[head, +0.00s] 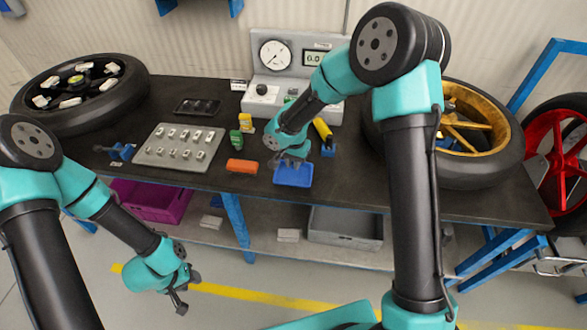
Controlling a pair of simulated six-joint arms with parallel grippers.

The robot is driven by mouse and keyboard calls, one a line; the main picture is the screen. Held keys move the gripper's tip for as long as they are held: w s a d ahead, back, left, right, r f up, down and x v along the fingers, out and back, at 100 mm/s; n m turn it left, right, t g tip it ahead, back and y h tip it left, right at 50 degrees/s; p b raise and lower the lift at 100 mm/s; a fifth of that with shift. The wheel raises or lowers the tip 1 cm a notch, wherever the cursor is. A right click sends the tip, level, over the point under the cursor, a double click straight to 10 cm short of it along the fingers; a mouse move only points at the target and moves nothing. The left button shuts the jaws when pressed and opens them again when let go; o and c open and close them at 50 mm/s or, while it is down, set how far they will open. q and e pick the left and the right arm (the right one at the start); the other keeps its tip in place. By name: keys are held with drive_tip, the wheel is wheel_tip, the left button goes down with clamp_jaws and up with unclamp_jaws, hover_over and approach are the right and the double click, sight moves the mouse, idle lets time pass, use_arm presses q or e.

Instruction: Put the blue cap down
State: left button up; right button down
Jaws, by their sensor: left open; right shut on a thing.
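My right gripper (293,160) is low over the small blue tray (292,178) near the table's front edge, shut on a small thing. That thing, taken as the blue cap, is mostly hidden by the fingers and too small to make out. I cannot tell whether it touches the tray. My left gripper (183,297) is open and empty, out in front of the table and over the floor.
An orange block (241,166) lies left of the blue tray. A grey plate with several small parts (150,154) and a dark tray (197,107) are further left. A gauge unit (272,85) stands behind.

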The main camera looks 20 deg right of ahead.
drive_tip(key=shift+f, duration=1.65)
drive_tip(key=shift+f, duration=0.1)
drive_tip(key=c, duration=1.1)
unclamp_jaws()
wheel_tip(320, 180, up, 12)
drive_tip(key=shift+r, duration=0.1)
